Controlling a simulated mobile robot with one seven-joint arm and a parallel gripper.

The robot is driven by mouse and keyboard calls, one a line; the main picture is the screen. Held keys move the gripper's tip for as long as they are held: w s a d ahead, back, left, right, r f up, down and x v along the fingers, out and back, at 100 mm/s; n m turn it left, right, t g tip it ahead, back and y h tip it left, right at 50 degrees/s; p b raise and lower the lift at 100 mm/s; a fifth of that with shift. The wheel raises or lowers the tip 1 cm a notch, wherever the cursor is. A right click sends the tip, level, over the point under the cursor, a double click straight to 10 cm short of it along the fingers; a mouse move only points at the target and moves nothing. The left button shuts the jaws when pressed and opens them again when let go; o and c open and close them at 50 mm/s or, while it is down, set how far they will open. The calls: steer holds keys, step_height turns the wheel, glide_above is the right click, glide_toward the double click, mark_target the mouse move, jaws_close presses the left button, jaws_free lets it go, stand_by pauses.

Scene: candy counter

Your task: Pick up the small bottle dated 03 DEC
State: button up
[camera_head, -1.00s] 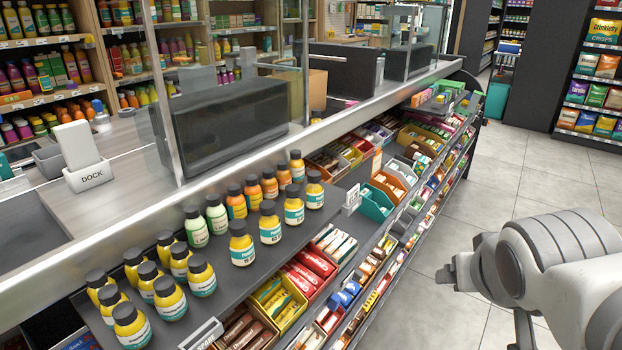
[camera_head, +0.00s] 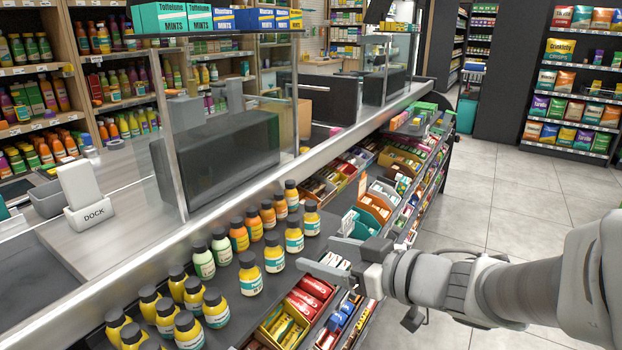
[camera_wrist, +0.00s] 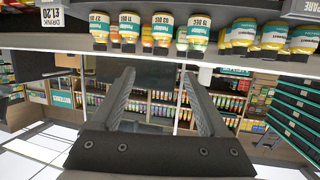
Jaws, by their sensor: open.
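Small dark-capped bottles stand on the counter's upper shelf. Yellow bottles with teal labels (camera_head: 273,253) form a front row, with orange bottles (camera_head: 239,235) and pale green bottles (camera_head: 204,262) behind and beside them. More yellow bottles (camera_head: 216,309) cluster at the lower left. In the wrist view bottles appear inverted along the top; one label seems to read 11 DEC (camera_wrist: 130,19) and another 15 DEC (camera_wrist: 198,22).
Candy bins (camera_head: 283,326) sit below the bottle shelf, close under my gripper. A clear screen and dark monitor (camera_head: 222,157) stand behind the bottles. A white dock (camera_head: 89,214) is at the left. The tiled floor (camera_head: 487,208) at right is open.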

mark_target(277, 243)
steer(key=p+x, duration=0.6)
steer(key=x, duration=0.1)
steer(key=shift+s+a+r+p, duration=0.1)
steer(key=shift+a+r+p, duration=0.1)
steer(key=shift+p, duration=0.2)
steer(key=b+x, duration=0.1)
steer(key=x, duration=0.1)
steer(key=b+x, duration=0.1)
steer(key=x, duration=0.1)
steer(key=shift+f, duration=0.4)
steer(key=shift+b+x, duration=1)
steer(key=shift+x, duration=2)
steer(key=shift+r, duration=0.25)
jaws_close()
